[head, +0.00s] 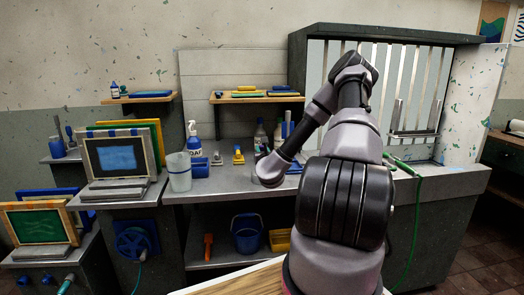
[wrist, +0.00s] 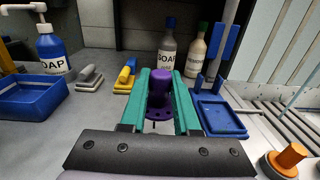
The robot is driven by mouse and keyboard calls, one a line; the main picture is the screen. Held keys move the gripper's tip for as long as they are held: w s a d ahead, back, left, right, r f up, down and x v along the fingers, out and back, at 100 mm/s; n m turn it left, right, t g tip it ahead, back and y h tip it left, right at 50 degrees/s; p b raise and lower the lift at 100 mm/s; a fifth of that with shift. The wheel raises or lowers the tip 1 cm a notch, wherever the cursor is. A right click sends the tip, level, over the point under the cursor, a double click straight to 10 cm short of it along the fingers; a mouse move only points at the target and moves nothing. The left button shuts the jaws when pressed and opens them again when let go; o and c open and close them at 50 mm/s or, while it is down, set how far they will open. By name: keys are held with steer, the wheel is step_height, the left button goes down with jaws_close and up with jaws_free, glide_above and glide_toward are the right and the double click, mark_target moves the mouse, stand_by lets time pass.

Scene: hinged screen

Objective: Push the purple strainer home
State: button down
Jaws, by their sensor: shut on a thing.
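The purple strainer (wrist: 160,112) shows in the wrist view, with a knob on top and a wider holed flange below. My gripper (wrist: 168,76) has two teal fingers, one on each side of the strainer, shut on it. The strainer is over or on the grey counter; I cannot tell whether its underside touches. No drain opening shows beneath it; my fingers and the dark gripper body hide that area. In the head view my arm hides the gripper and the strainer.
A blue tray with a brush (wrist: 222,115) and a slatted grate (wrist: 285,120) lie to the right. An orange knob (wrist: 288,158) is at the near right. Soap bottles (wrist: 168,48) stand behind; a blue bin (wrist: 38,98) is left. A clear cup (head: 179,172) stands on the counter.

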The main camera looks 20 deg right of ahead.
steer(key=shift+r, duration=0.1)
steer(key=shift+f, duration=2.35)
steer(key=shift+f, duration=0.35)
steer(key=shift+f, duration=0.8)
steer(key=shift+f, duration=0.1)
steer(key=c, duration=0.6)
jaws_free()
steer(key=shift+a, duration=0.1)
steer(key=shift+o, duration=0.2)
steer(key=shift+s, duration=0.1)
